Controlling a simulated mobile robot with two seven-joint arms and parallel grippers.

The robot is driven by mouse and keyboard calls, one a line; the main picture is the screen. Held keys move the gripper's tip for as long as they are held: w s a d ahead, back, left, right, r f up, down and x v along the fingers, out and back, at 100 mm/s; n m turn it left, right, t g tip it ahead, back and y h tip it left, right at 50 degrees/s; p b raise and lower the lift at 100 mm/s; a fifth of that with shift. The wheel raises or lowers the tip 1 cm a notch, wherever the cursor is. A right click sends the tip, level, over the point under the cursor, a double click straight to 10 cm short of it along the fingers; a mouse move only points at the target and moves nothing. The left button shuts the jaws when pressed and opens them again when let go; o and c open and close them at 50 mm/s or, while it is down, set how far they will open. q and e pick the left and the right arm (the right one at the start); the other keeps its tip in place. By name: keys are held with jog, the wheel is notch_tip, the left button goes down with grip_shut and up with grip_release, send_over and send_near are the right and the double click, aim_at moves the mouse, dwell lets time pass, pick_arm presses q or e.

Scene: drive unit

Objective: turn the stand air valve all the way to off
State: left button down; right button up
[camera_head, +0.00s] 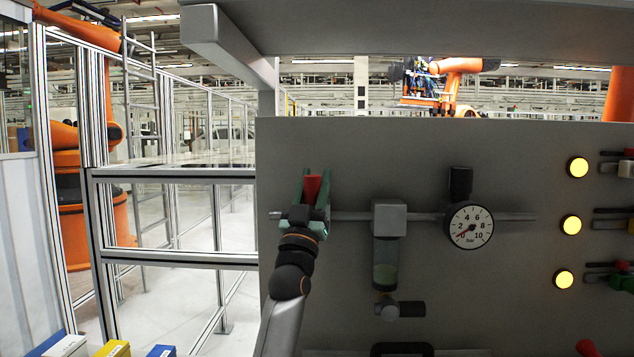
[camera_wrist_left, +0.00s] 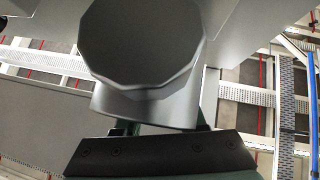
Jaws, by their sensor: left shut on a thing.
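The red handle of the stand air valve (camera_head: 312,190) sits on the horizontal pipe at the left of the grey panel. It points up, across the pipe, in the head view. My left gripper (camera_head: 312,178), with green fingers, is shut on this handle, one finger on each side. The gripper hides most of the valve body. In the left wrist view, the green fingers show only in part behind a dark bar, and a large grey many-sided part (camera_wrist_left: 143,45) hides the grip. My right gripper is in neither view.
Right of the valve, the pipe carries a filter unit (camera_head: 388,220) and a pressure gauge (camera_head: 469,227) with its needle near 0. Yellow lamps (camera_head: 571,225) glow farther right. A metal frame (camera_head: 170,176) stands left of the panel. A grey beam (camera_head: 440,28) crosses above.

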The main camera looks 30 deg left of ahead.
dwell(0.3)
pick_arm(q)
jog(key=shift+c, duration=2.4)
grip_release()
jog(key=b+v, duration=0.2)
jog(key=v, duration=1)
jog(key=shift+s, duration=0.2)
jog(key=shift+f, duration=0.15)
